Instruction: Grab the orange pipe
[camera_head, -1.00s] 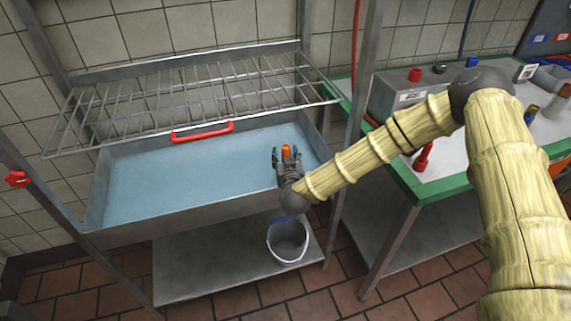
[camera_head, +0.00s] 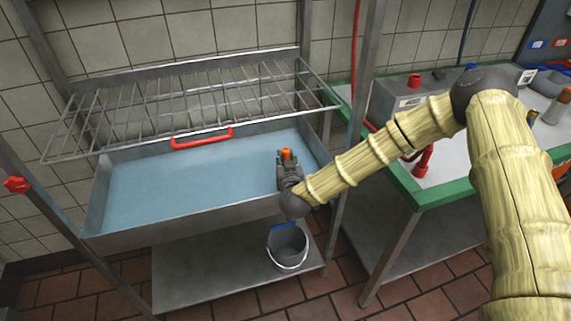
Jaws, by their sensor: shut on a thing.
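The orange pipe (camera_head: 286,153) is a small orange piece whose top end shows between the fingers of my gripper (camera_head: 288,158). My gripper is shut on it, over the right part of the blue-bottomed basin. The lower part of the pipe is hidden by the fingers and the wrist. I cannot tell whether the pipe touches the basin floor. My arm reaches in from the right.
A grey bucket (camera_head: 288,246) stands on the shelf below. A green-edged table (camera_head: 432,205) stands at the right, with a steel post (camera_head: 362,90) between.

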